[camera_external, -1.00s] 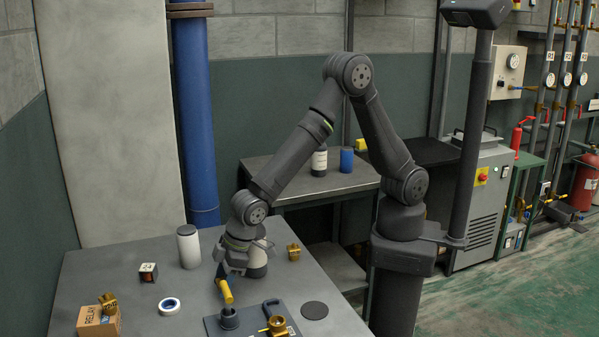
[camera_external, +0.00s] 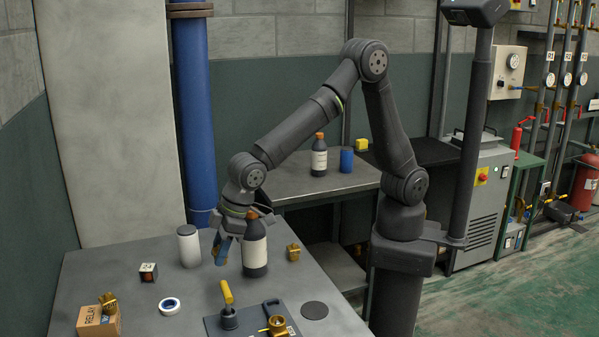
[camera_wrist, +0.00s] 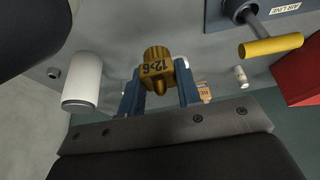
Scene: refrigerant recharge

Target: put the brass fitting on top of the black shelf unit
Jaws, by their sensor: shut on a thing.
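My gripper (camera_external: 221,257) has blue fingers pointing down, above the back part of the grey table, between a white cylinder and a dark bottle. In the wrist view the gripper (camera_wrist: 158,70) is shut on a brass fitting (camera_wrist: 155,66) marked "12>6". The fitting sits between both fingers and is not clearly visible in the external view. A black flat-topped unit (camera_external: 428,152), which may be the black shelf unit, stands at the right end of the rear grey bench; my arm hides part of it.
The white cylinder (camera_external: 188,247) and dark bottle (camera_external: 255,248) stand close beside my gripper. A yellow-handled valve (camera_external: 227,295), a relay box (camera_external: 98,321) with brass on top, and another brass piece (camera_external: 293,252) are on the table. A bottle (camera_external: 319,157) and blue cup (camera_external: 346,160) occupy the rear bench.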

